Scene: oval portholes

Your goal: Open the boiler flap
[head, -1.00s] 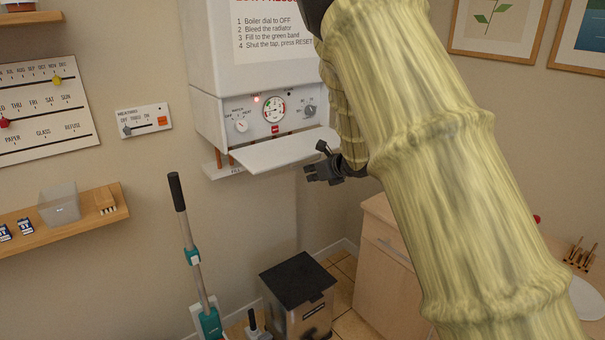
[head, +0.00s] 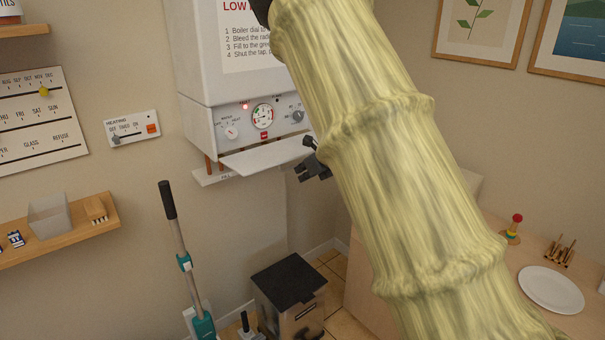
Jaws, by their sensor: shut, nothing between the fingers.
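The white boiler (head: 205,60) hangs on the wall with a printed instruction sheet on its front. Its flap (head: 265,158) is folded down and juts out about level below the control panel (head: 232,118). The panel shows a gauge, dials, a small red light and a red button. My gripper (head: 305,175) is just right of the flap's right end, shut and empty. Whether it touches the flap cannot be told. My arm, in a pale yellow ribbed sleeve, hides the boiler's right side.
A black-lidded bin (head: 288,282) stands on the floor below. A teal-and-grey upright cleaner (head: 184,260) stands left of it. A wooden counter (head: 505,275) with a white plate (head: 551,288) is at right. A shelf (head: 60,230) is on the left wall. The space below the flap is clear.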

